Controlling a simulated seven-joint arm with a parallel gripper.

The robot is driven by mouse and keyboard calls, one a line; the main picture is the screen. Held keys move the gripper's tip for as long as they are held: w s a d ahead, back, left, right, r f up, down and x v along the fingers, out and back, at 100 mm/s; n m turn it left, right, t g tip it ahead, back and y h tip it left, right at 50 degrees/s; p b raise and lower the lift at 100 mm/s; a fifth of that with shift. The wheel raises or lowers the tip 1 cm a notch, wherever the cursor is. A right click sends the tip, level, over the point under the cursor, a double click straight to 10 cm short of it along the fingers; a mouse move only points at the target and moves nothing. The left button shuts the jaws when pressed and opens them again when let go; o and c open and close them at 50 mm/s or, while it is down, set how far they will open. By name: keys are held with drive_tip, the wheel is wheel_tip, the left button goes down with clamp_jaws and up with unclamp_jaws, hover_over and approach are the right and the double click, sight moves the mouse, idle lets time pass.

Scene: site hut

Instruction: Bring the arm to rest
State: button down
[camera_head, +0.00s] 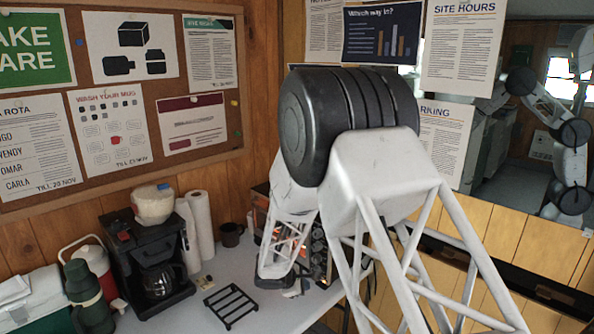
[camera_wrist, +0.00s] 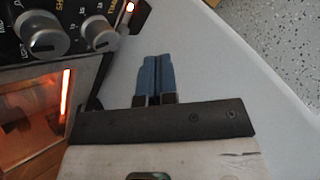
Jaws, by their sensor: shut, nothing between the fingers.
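My gripper (camera_wrist: 157,63) shows in the wrist view with its two blue fingers side by side and touching, with nothing between them. The fingers are over the pale counter (camera_wrist: 205,75), just right of a toaster oven (camera_wrist: 88,62). The oven has round knobs and an orange glow behind its glass. In the head view my arm is bent, with its big black joint high in front of the wall. Its lower end comes down by the oven, which it mostly hides. My fingers are too small and hidden to make out there.
On the counter (camera_head: 262,312) stand a coffee maker (camera_head: 132,240), paper rolls (camera_head: 199,225), a dark mug (camera_head: 231,235), a black rack (camera_head: 231,305), a green flask (camera_head: 86,297) and a red-and-white jug (camera_head: 103,268). Speckled floor (camera_wrist: 285,35) lies past the counter's edge.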

drive_tip(key=s+d+r+m+g+y, duration=0.1)
drive_tip(key=s+d+r+m+g, duration=0.1)
drive_tip(key=s+d+r+m, duration=0.65)
drive_tip(key=s+d+r+m+g+y, duration=0.1)
drive_tip(key=s+d+r, duration=0.4)
drive_tip(key=s+r, duration=0.85)
drive_tip(key=s+d+r+m+y, duration=0.1)
drive_tip(key=s+r+m, duration=0.3)
drive_tip(key=s, duration=0.8)
drive_tip(key=s+d+r+m+y, duration=0.1)
drive_tip(key=s+r+m+y, duration=0.3)
drive_tip(key=s, duration=0.8)
wheel_tip(320, 180, up, 2)
drive_tip(key=shift+s+d+r, duration=0.1)
drive_tip(key=shift+s+d, duration=0.2)
drive_tip(key=shift+s, duration=0.05)
